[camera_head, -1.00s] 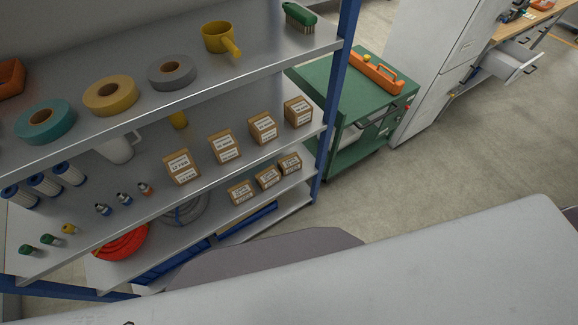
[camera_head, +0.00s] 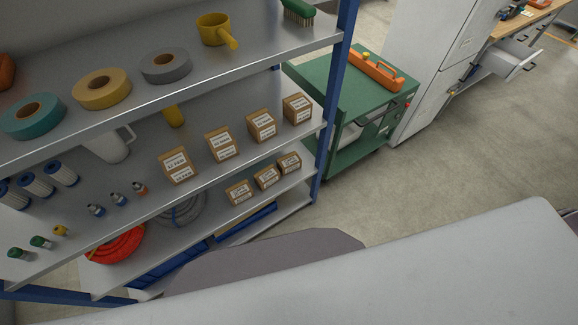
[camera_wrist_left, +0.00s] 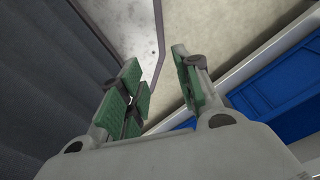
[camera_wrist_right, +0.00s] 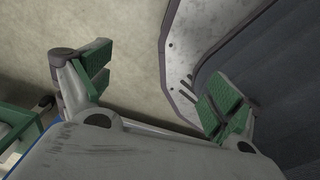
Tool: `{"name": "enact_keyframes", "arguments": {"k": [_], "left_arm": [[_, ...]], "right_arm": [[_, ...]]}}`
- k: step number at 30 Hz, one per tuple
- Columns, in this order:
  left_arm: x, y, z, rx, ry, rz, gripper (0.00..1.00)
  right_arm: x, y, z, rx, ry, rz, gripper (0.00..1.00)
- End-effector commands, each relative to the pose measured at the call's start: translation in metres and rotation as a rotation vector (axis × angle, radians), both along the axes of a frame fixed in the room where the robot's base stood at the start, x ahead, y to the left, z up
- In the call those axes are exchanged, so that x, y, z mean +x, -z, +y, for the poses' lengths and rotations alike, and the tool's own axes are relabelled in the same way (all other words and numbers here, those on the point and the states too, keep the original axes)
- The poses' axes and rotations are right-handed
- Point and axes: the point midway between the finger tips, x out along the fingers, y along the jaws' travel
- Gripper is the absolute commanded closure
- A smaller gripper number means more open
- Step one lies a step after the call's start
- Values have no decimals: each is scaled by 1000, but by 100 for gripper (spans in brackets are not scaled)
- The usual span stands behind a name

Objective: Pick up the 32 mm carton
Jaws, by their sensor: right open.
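Several brown cartons with white labels stand on the shelf unit in the head view. A row on the middle shelf has a left-end carton (camera_head: 177,165), two middle cartons (camera_head: 221,144) (camera_head: 261,126) and a right-end carton (camera_head: 297,107). Smaller-looking cartons (camera_head: 239,192) (camera_head: 267,177) (camera_head: 289,163) stand on the shelf below. The labels are too small to tell which is 32 mm. My left gripper (camera_wrist_left: 160,88) is open and empty in its wrist view. My right gripper (camera_wrist_right: 158,88) is open and empty in its wrist view. Neither shows in the head view.
The top shelf (camera_head: 130,62) holds tape rolls, a yellow scoop (camera_head: 212,29) and a green brush. Filters, small fittings and a white jug (camera_head: 108,146) share the carton shelf. A green cart (camera_head: 325,78) stands right of the blue upright (camera_head: 332,120). Floor beyond is clear.

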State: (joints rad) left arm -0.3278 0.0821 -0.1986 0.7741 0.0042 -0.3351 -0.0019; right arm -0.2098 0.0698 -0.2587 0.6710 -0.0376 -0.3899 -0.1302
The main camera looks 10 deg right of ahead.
Motion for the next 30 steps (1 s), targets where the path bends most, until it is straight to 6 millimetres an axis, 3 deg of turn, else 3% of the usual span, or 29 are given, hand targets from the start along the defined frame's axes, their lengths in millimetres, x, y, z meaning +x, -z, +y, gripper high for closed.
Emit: {"name": "enact_keyframes", "arguments": {"k": [3, 12, 30], "left_arm": [[16, 11, -5, -4, -1, -7, 67], [50, 20, -16, -12, -2, -16, 67], [110, 22, -36, -29, -3, -34, 67]], "right_arm": [[32, 12, 9, -13, -76, 1, 8], [99, 21, 27, -62, -271, 22, 8], [226, 13, 53, -205, -632, 68, 8]]}}
